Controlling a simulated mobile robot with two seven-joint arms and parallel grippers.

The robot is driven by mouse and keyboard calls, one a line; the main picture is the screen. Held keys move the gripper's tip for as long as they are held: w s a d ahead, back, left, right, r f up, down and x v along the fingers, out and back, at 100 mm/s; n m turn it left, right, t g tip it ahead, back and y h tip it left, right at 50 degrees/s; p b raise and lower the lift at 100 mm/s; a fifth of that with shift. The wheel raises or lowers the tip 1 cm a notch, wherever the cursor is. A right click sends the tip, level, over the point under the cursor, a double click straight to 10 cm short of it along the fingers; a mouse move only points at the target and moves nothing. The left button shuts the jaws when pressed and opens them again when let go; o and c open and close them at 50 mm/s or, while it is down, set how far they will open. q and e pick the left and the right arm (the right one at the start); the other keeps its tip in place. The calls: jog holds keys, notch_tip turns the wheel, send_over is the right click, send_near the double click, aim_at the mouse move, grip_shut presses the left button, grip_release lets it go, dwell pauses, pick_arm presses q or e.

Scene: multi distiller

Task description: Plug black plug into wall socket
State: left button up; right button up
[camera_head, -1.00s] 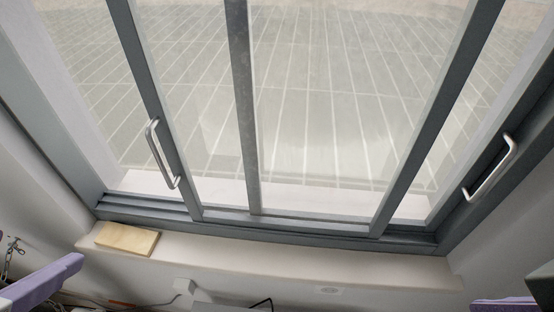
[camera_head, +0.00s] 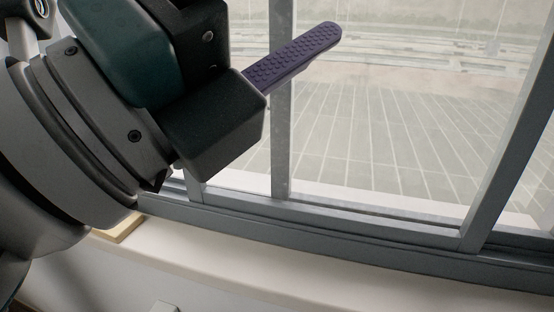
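My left gripper (camera_head: 295,58) comes in large from the upper left, close to the camera and in front of the window. One purple ridged finger shows, pointing up and right. The other finger is hidden, so I cannot tell how far apart the fingers are. I see nothing held at the visible fingertip. No black plug can be made out. My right gripper is out of view.
A grey-framed sliding window (camera_head: 330,215) fills the upper right. A pale sill (camera_head: 260,262) runs below it and is clear to the right. A wooden block (camera_head: 118,230) lies on the sill at the left, partly hidden by my arm.

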pick_arm(q)
jog(key=s+d+f+m+g+y+b, duration=0.15)
jog(key=f+m+g+b, duration=0.3)
jog(key=f, duration=0.45)
jog(key=s+d+f+m+g+b, duration=0.35)
jog(key=f+m+b, duration=0.2)
jog(key=f, duration=0.35)
jog(key=s+d+f+m+g+b, duration=0.15)
jog(key=f+m+g+b, duration=0.35)
jog(key=f, duration=0.5)
jog(key=a+f+m+g+y+b, duration=0.1)
jog(key=a+f+m+y+b, duration=0.2)
jog(key=f, duration=1)
jog(key=a+f+m+g+y+b, duration=0.1)
jog(key=a+f+m+y+b, duration=0.3)
jog(key=a+f+y+b, duration=0.4)
notch_tip(320, 180, down, 5)
jog(key=a, duration=0.2)
jog(key=shift+a+f+y+b, duration=0.15)
jog(key=shift+a+y+b, duration=0.15)
jog(key=shift+a+y, duration=0.1)
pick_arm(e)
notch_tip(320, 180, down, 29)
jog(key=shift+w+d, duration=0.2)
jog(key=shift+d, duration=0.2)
pick_arm(q)
jog(key=shift+f, duration=0.1)
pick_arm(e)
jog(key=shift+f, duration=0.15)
